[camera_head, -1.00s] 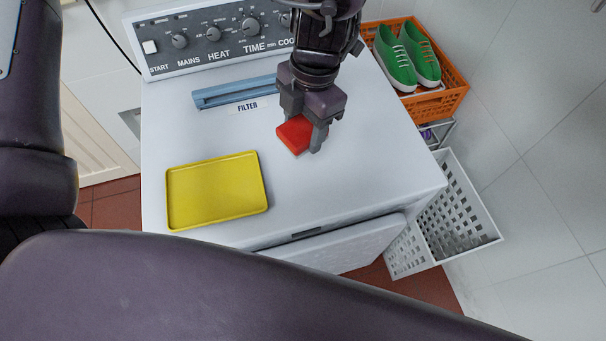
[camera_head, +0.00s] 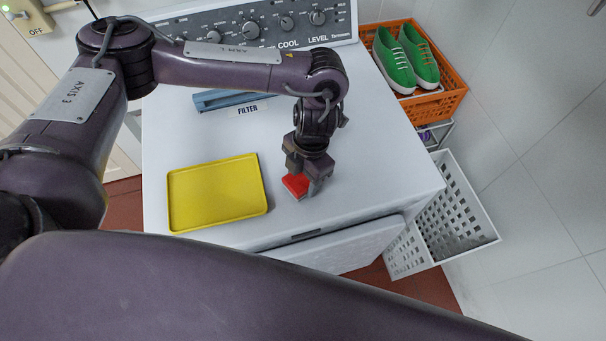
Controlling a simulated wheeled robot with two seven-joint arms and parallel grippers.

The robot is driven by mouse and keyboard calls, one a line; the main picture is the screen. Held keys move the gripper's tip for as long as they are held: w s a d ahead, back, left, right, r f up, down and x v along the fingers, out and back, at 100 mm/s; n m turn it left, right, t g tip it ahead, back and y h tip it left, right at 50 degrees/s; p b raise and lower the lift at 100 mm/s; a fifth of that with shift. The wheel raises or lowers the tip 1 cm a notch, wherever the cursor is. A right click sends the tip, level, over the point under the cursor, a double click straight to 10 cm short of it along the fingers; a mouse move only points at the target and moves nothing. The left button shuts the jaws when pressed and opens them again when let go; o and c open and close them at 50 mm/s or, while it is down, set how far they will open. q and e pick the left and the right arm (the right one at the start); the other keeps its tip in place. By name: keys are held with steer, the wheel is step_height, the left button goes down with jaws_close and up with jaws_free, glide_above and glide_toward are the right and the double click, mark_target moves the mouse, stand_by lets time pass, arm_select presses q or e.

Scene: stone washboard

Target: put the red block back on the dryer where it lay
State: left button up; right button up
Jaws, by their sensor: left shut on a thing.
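The red block (camera_head: 294,185) is at the white dryer's top (camera_head: 380,160), to the right of the yellow tray. My left gripper (camera_head: 304,188) is shut on it, pointing down, with its fingers on either side of the block. The block's underside is hidden, so I cannot tell whether it touches the dryer top. My right gripper is not in view.
The yellow tray (camera_head: 217,193) is empty on the dryer's left front. The blue filter handle (camera_head: 215,100) lies behind it, partly under my arm. An orange crate (camera_head: 454,84) with green shoes (camera_head: 420,55) and a white basket (camera_head: 470,215) stand to the right.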

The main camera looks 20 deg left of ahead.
arm_select(q)
steer(key=shift+f, duration=0.2)
steer(key=o, duration=1)
steer(key=shift+o, duration=0.2)
steer(key=shift+r, duration=0.15)
step_height(320, 180, up, 12)
steer(key=w+d+b, duration=0.1)
steer(key=shift+w, duration=0.25)
